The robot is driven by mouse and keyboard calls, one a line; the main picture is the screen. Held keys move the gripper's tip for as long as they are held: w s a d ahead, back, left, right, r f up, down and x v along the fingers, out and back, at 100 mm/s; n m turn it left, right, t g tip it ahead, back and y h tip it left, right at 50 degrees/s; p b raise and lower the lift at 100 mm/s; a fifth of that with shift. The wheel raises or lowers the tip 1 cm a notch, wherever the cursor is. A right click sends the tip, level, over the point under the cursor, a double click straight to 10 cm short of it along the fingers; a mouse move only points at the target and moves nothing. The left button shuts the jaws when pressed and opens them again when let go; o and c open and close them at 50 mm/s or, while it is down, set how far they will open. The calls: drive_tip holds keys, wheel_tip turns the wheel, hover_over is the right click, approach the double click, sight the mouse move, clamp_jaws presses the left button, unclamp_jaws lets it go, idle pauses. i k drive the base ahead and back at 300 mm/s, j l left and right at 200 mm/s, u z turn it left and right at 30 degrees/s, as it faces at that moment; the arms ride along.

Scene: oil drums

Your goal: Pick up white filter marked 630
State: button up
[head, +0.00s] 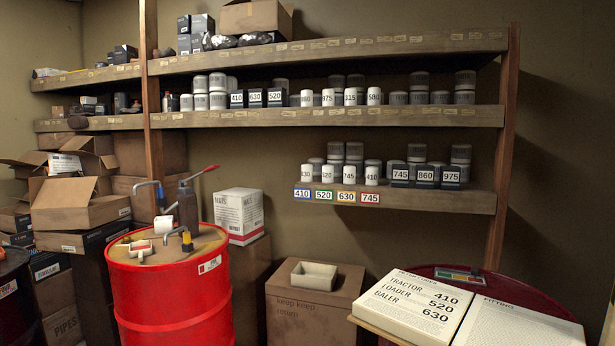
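Small white filters stand in a row on the lowest shelf (440,200). The leftmost one (305,172) has a number that seems to read 630, though the print is tiny. It stands above the blue 410 tag (302,193). Beside it are another white filter (328,171), one above the yellow 630 tag (346,197), and one that seems to read 410 (371,175). A dark box marked 630 (255,98) stands on the middle shelf. My gripper is not in view.
A red drum (170,300) with hand pumps stands at front left. A box with a pale tray (314,276) stands below the shelves. An open book (430,310) lies on a drum at front right. Open cartons (80,215) are stacked at left.

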sight(306, 169)
drive_tip(key=i+j+z, duration=0.15)
drive_tip(key=i+j, duration=0.55)
drive_tip(key=i+j+z, duration=0.15)
drive_tip(key=i+j, duration=0.5)
drive_tip(key=j, duration=0.2)
